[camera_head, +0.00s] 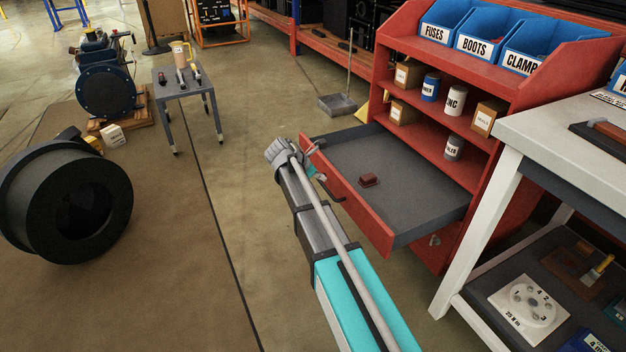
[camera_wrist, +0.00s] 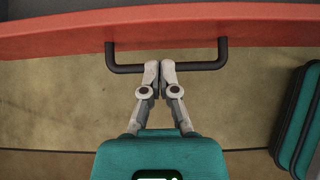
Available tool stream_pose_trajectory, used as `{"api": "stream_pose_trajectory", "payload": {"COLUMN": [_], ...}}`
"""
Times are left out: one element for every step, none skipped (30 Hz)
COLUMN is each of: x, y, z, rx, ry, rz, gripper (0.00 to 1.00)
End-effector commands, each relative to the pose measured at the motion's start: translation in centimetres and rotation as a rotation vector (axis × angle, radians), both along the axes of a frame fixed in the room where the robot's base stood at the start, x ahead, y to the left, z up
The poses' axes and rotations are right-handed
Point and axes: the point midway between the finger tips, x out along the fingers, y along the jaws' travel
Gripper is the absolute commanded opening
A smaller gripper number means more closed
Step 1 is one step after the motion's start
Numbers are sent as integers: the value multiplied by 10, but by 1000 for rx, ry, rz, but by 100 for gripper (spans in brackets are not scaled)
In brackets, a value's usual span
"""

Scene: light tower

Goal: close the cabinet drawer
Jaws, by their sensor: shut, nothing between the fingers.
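The red cabinet (camera_head: 412,30) stands at the right in the head view. Its drawer (camera_head: 345,198) is pulled well out, with a red front and a dark grey inside. A small dark red block (camera_head: 369,180) lies in the drawer. The black drawer handle (camera_head: 330,190) is partly hidden by my arm in the head view. In the wrist view the handle (camera_wrist: 110,62) runs across below the red drawer front (camera_wrist: 60,40). My gripper (camera_wrist: 159,66) is shut and empty, its fingertips overlapping the middle of the handle in the picture. I cannot tell whether they touch it.
A white workbench (camera_head: 560,135) stands at the right, close to the cabinet. A small grey table (camera_head: 185,88) with a mug stands at the back left. A large black ring-shaped part (camera_head: 40,170) lies on the left. The floor between is clear.

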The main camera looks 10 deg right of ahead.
Motion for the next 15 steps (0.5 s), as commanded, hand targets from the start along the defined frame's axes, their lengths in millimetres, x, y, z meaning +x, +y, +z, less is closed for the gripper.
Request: {"api": "stream_pose_trajectory", "payload": {"x": [2, 3, 4, 5, 6, 7, 7, 8, 8, 8, 8, 9, 9, 9, 8], "y": [-6, -10, -13, -16, -18, -21, -22, -23, -24, -25, -26, -26, -26, -27, -27], "z": [1, 1, 1, 1, 1, 1, 1, 1, 1, 1, 1, 1, 1, 1, 1], "rx": [0, 0, 0, 0, 0, 0, 0, 0, 0, 0, 0, 0, 0, 0, 0], "ry": [0, 0, 0, 0, 0, 0, 0, 0, 0, 0, 0, 0, 0, 0, 0], "rz": [-1, -3, -3, -3, -3, -1, -1, 0, 0, 0, 0, 0, 0, 0, 0], "gripper": [0, 0, 0, 0, 0, 0, 0, 0, 0, 0, 0, 0, 0, 0, 0]}}
